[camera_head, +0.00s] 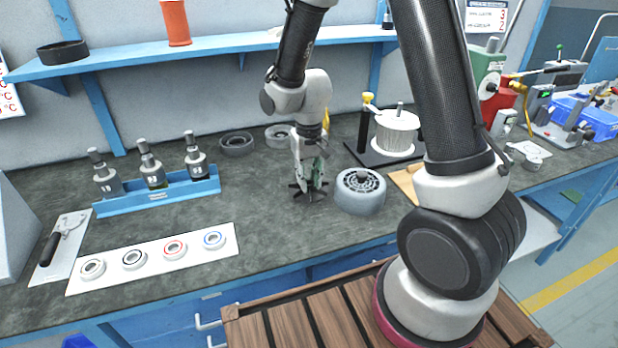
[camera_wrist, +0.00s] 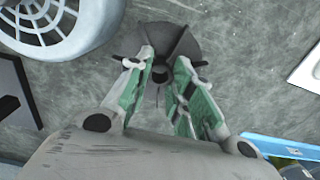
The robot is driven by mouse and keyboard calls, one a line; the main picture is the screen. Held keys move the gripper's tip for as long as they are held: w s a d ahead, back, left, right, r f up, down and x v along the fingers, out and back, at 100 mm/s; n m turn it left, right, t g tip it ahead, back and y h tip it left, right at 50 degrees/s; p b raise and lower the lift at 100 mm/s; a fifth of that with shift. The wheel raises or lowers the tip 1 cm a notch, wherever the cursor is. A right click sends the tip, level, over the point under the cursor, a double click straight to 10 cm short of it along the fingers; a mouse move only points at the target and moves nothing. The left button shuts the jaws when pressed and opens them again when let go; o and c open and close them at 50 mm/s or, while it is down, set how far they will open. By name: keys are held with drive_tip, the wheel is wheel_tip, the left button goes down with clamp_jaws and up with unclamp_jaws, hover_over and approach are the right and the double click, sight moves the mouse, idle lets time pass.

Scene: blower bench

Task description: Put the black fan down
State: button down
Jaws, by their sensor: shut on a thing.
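The black fan (camera_wrist: 172,42) is a dark bladed wheel with a central hub. In the wrist view it sits at the fingertips of my gripper (camera_wrist: 164,72), which is shut on its hub. In the head view the fan (camera_head: 299,194) is at or just above the grey bench top, below my gripper (camera_head: 309,184). I cannot tell whether it touches the bench. My fingers hide part of the fan.
A grey round housing (camera_head: 360,192) stands close to the right of the fan. A white mat (camera_head: 150,262) with several rings lies at the front left. A blue rack (camera_head: 160,197) holds bottle-like tools. Bare bench (camera_head: 262,232) lies left and front of the fan.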

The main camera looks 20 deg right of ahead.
drive_tip(key=shift+f, duration=0.1)
drive_tip(key=shift+f, duration=0.5)
drive_tip(key=c, duration=1.3)
unclamp_jaws()
drive_tip(key=shift+o, duration=0.2)
